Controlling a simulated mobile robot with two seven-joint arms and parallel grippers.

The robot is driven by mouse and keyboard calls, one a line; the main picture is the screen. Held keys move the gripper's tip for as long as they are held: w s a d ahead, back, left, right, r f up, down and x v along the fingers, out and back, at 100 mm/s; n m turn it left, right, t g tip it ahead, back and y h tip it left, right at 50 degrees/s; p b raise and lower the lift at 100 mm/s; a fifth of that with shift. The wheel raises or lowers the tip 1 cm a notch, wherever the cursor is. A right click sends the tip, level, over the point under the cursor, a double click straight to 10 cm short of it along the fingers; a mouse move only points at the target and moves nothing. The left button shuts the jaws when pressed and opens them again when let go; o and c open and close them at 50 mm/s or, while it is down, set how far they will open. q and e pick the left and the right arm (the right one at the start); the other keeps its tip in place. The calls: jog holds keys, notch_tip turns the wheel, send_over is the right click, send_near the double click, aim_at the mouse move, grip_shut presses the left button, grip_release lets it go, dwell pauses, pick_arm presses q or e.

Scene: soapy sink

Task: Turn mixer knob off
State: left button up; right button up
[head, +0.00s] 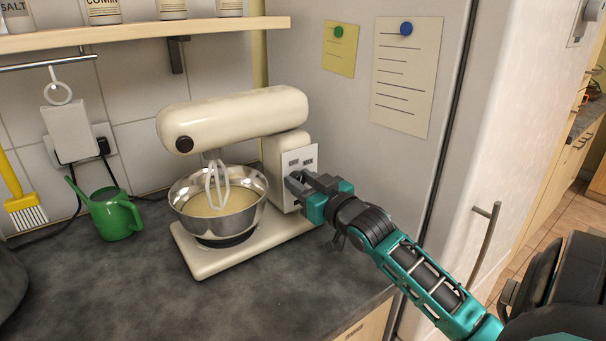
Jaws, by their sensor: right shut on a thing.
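The cream stand mixer (235,118) stands on the dark countertop. Its whisk (217,185) reaches down into a steel bowl (245,208) of pale batter. A light control plate (299,158) with dark markings is on the side of the mixer's column. My right gripper (297,184) is at the lower part of this plate, its fingers closed at the mixer knob. The knob is hidden by the fingers, so its setting cannot be read. My left gripper is not in view.
A green watering can (115,213) and a yellow brush (25,210) are left of the mixer. The fridge side (350,110) with pinned notes rises behind my right arm. A shelf (140,36) with jars hangs above. The front counter (270,305) is clear.

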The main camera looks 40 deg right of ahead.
jog(key=shift+n, duration=1.3)
jog(key=o, duration=1)
jog(key=shift+o, duration=0.2)
jog(key=shift+s+a, duration=0.1)
jog(key=s+a, duration=0.1)
jog(key=s, duration=1.1)
jog(key=shift+s+a, duration=0.2)
jog(key=shift+s, duration=0.1)
